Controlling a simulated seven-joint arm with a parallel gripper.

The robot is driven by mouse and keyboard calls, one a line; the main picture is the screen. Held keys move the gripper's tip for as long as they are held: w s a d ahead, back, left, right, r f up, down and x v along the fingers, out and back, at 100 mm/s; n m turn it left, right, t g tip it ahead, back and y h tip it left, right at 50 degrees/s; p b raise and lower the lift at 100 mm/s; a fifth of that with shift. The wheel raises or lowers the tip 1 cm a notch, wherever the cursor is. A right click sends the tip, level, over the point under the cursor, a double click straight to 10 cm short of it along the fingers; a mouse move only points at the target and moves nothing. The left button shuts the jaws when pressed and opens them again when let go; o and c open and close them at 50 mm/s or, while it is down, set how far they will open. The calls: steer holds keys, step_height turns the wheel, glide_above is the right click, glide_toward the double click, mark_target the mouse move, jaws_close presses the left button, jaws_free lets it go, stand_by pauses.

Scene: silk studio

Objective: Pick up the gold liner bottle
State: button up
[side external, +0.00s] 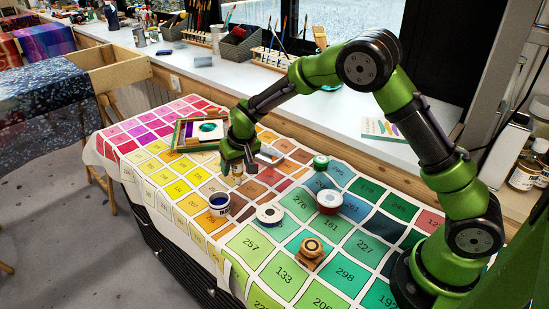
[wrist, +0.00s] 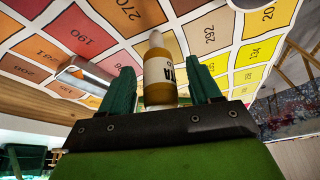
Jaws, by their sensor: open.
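In the side external view my gripper (side external: 238,172) points down over the colour-chart cloth, and the bottle (side external: 237,170) is mostly hidden behind the fingers. My gripper is open, and nothing is held.
A framed piece (side external: 199,132) lies behind.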

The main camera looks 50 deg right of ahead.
steer(key=shift+w+f, duration=0.15)
steer(key=shift+f, duration=0.2)
steer(key=shift+c, duration=0.3)
steer(key=c, duration=1)
